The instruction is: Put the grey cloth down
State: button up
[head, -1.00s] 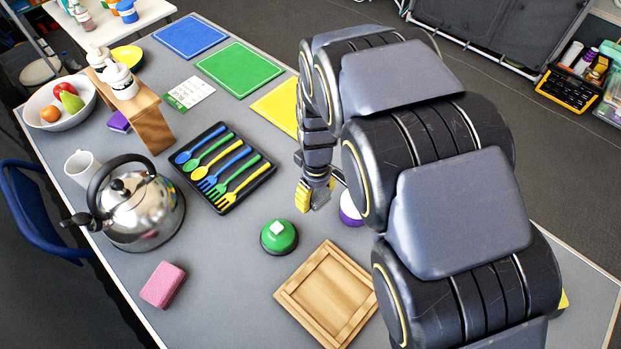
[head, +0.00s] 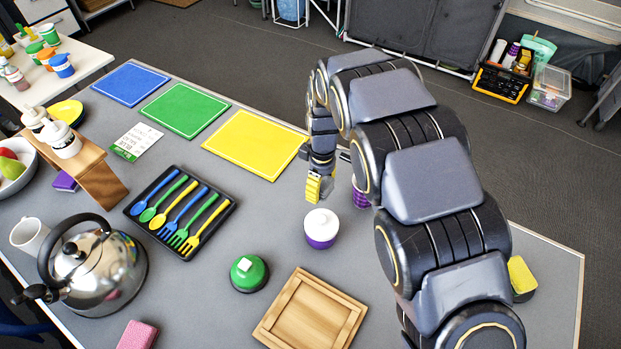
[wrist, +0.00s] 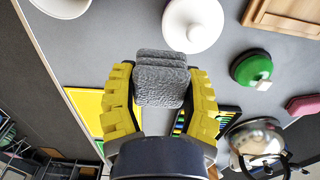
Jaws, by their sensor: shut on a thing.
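The grey cloth (wrist: 160,80) is folded in layers and held between the yellow fingers of my gripper (wrist: 162,88) in the wrist view. My gripper is shut on it, with cloth sticking out past the fingertips. In the head view my gripper (head: 318,188) hangs over the table (head: 215,300), just behind a white-lidded purple jar (head: 321,230) and right of the yellow mat (head: 255,145). The cloth is hard to make out there. The wrist view shows grey tabletop beyond the cloth, and I cannot tell the exact height above it.
A purple striped container (head: 361,192) is partly hidden by my arm. A green-topped object (head: 249,272), a wooden tray (head: 310,308), a cutlery tray (head: 182,215) and a kettle (head: 95,265) stand nearer and left. A yellow-topped item (head: 522,278) sits at right. Bare table lies around the jar.

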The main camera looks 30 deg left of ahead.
jog(key=w+a+f, duration=0.3)
jog(key=w+f, duration=0.1)
jog(key=w+a+f, duration=0.4)
jog(key=shift+w+a+f, duration=0.1)
jog(key=shift+a+f, duration=0.1)
jog(key=shift+f, duration=1.65)
jog(key=shift+f, duration=0.15)
jog(key=o, duration=1)
jog(key=shift+c, duration=0.2)
notch_tip(320, 180, up, 12)
